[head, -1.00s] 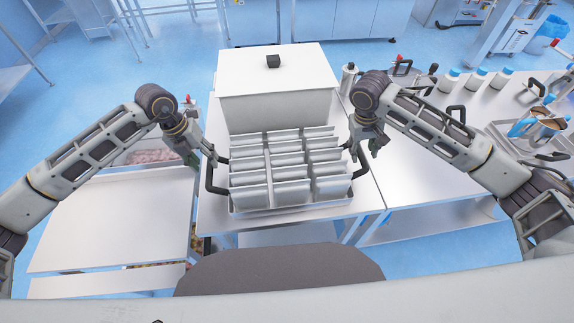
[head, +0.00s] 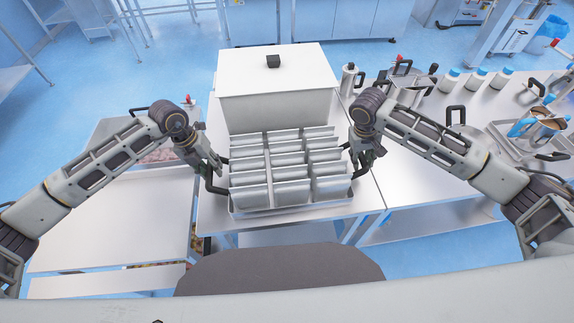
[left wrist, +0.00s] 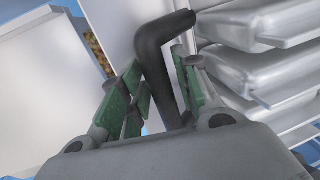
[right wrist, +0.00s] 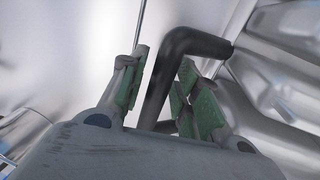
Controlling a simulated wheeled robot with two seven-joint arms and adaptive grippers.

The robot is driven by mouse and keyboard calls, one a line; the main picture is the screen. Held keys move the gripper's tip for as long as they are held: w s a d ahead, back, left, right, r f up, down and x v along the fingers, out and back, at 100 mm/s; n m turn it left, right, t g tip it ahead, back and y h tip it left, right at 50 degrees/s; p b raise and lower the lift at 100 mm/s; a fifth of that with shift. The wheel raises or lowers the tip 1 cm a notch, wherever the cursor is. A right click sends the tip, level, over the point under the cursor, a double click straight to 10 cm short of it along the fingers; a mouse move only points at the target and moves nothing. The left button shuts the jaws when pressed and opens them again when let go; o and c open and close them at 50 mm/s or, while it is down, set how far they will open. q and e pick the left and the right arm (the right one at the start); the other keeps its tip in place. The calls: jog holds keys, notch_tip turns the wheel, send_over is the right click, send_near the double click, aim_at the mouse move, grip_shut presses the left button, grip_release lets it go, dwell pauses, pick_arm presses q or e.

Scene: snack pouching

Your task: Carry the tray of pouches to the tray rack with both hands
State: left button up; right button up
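Gaps show between pads and handles. The tray rack is not identifiable.
A large white box (head: 275,95) with a black knob stands right behind the tray. A table at the right (head: 430,180) carries blue-capped bottles (head: 475,80) and pans. A low white surface (head: 110,225) lies at the left, mostly bare.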

pick_arm(q)
grip_shut()
pick_arm(e)
grip_shut()
pick_arm(q)
jog(key=shift+w+r, duration=0.15)
pick_arm(e)
jog(key=shift+w+r, duration=0.15)
